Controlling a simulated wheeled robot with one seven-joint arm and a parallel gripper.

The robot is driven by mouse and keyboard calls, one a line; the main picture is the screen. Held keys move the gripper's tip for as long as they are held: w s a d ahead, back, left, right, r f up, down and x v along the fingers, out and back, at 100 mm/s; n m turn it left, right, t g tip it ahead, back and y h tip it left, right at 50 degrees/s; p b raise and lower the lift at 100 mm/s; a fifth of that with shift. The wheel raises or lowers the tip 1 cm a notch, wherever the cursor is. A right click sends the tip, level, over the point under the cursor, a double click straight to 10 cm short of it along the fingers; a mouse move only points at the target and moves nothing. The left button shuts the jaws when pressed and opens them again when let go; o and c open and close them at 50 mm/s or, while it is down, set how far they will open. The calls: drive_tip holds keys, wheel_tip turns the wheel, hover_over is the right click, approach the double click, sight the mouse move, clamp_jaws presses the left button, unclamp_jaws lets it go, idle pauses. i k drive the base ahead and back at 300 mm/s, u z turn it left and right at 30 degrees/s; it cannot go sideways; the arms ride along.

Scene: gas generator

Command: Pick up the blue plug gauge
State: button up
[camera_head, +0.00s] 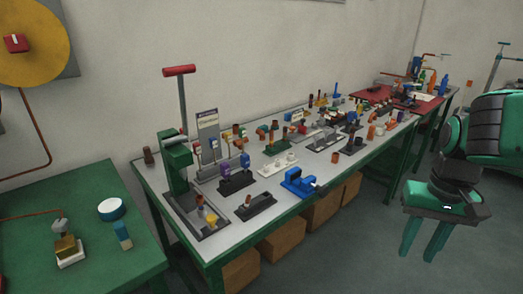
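No blue part can be told for certain as the blue plug gauge at this size. A small blue piece (245,161) stands upright on a dark block beside a purple piece (225,168), near the middle of the left half of the grey-topped bench (160,183). A larger blue fixture (298,181) sits at the bench's front edge. Another small blue piece (337,89) is farther back. My gripper (419,256) hangs at the right, off the bench over the floor. Its two teal fingers point down, apart, with nothing seen between them.
A green press with a red handle (179,71) rises at the bench's left end. A red board (375,96) lies at the far end. Cardboard boxes (282,243) stand under the bench.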

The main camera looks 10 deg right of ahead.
sight(244, 158)
drive_tip(key=u, duration=0.2)
drive_tip(key=i, duration=0.9)
drive_tip(key=u, duration=0.4)
